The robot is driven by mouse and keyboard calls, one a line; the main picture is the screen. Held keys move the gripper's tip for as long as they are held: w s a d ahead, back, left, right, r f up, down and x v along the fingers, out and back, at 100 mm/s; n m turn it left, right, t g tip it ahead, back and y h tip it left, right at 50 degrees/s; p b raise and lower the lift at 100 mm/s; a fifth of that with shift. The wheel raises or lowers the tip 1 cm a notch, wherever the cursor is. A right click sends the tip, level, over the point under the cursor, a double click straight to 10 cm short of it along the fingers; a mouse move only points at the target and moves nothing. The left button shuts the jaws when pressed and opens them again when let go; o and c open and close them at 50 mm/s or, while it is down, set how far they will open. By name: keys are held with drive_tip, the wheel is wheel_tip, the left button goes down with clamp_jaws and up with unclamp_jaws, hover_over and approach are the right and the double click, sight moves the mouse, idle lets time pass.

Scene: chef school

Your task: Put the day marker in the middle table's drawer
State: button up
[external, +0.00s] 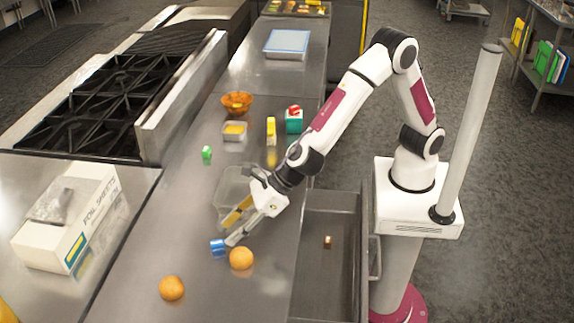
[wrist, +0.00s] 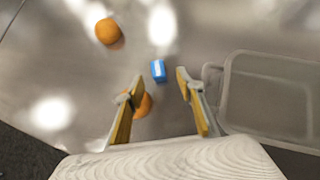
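A small blue piece with a white band (external: 217,246) lies on the steel table (external: 140,275); it may be the day marker, but its label cannot be read. In the wrist view the blue piece (wrist: 158,70) is just beyond and between the fingertips. My gripper (external: 231,231) is open and empty, low over the table, with its fingers pointing toward the blue piece; it also shows in the wrist view (wrist: 158,84). The middle table's drawer (external: 318,285) is pulled open on the right side.
Two oranges (external: 241,258) (external: 172,288) lie near the blue piece; one is partly behind a finger in the wrist view. A clear container (external: 228,190) stands beside my gripper. A green piece (external: 207,152), small tub (external: 234,131) and orange bowl (external: 237,102) stand farther back.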

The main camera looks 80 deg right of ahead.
sight(216, 242)
drive_tip(key=shift+a+x, duration=0.2)
drive_tip(key=shift+x, duration=2.2)
drive_tip(key=shift+r, duration=0.15)
clamp_jaws()
drive_tip(key=shift+r, duration=0.15)
wheel_tip(216, 242, up, 28)
idle(0.7)
